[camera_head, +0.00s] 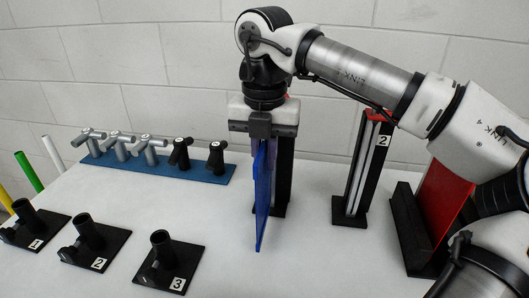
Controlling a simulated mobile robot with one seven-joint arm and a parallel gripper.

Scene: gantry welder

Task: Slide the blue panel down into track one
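My gripper (260,128) is shut on the top end of the blue panel (263,190), which hangs upright and edge-on over the white table. A black upright track (285,168) with a foot on the table stands just behind and right of the panel; its number is not visible. I cannot tell whether the panel's edge is inside this track or only in front of it. The panel's lower tip is low over the table; contact is unclear. Another upright track, labelled 2 (356,180), stands to the right with a red piece at its top.
A red panel (440,205) leans in a black stand (408,235) at right, close to my arm. A blue rack (163,167) holds several grey and black fittings at back left. Black holders labelled 1 (45,228), 2 (107,246) and 3 (183,268) stand front left.

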